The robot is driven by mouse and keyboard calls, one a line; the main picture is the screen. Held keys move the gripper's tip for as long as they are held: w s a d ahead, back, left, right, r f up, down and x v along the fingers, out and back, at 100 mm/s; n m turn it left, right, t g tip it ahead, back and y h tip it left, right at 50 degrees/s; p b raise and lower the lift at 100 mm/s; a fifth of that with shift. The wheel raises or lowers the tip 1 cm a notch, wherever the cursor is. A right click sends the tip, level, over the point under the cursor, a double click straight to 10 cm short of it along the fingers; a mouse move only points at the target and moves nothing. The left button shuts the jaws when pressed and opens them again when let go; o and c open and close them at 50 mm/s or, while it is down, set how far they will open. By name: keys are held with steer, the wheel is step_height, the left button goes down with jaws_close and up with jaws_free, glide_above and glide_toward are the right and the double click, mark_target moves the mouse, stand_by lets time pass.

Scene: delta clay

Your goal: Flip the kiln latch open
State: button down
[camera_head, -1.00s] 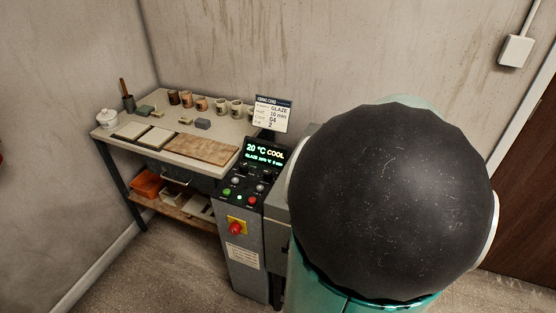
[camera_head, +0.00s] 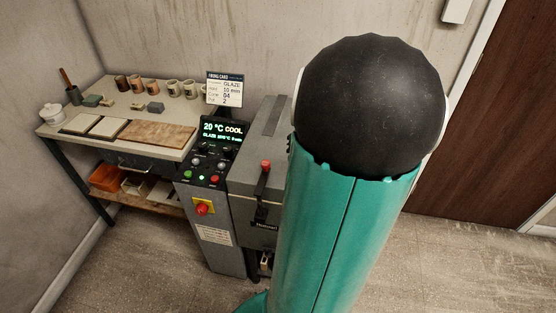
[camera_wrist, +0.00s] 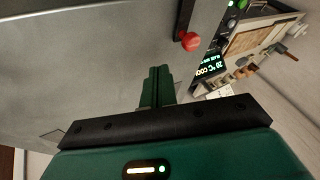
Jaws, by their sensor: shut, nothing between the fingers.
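The grey kiln (camera_head: 246,172) stands right of the control post in the head view, partly hidden by my arm. Its latch (camera_head: 262,184) is a dark upright bar on the front with a red knob at the top. In the wrist view the latch's red knob (camera_wrist: 190,42) and dark bar show against the grey kiln face (camera_wrist: 90,60). My gripper (camera_wrist: 160,72) is shut and empty, with its green fingers together. Its tips appear apart from the knob, below and left of it in that picture. My gripper is hidden behind my arm in the head view.
The control post (camera_head: 215,185) has a display reading 20 °C COOL and a red stop button (camera_head: 203,208). A firing card (camera_head: 225,89) stands behind it. A worktable (camera_head: 125,115) with cups and tiles is at left. Bare floor (camera_head: 440,260) lies at right.

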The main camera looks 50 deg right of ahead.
steer(key=x, duration=0.3)
steer(key=shift+w+f, duration=0.1)
steer(key=shift+w, duration=0.05)
steer(key=shift+w+a+f, duration=0.1)
steer(key=shift+w+a, duration=0.4)
steer(key=shift+w, duration=0.25)
steer(key=shift+w+a+f, duration=0.1)
steer(key=shift+w+a, duration=0.4)
steer(key=shift+w, duration=0.2)
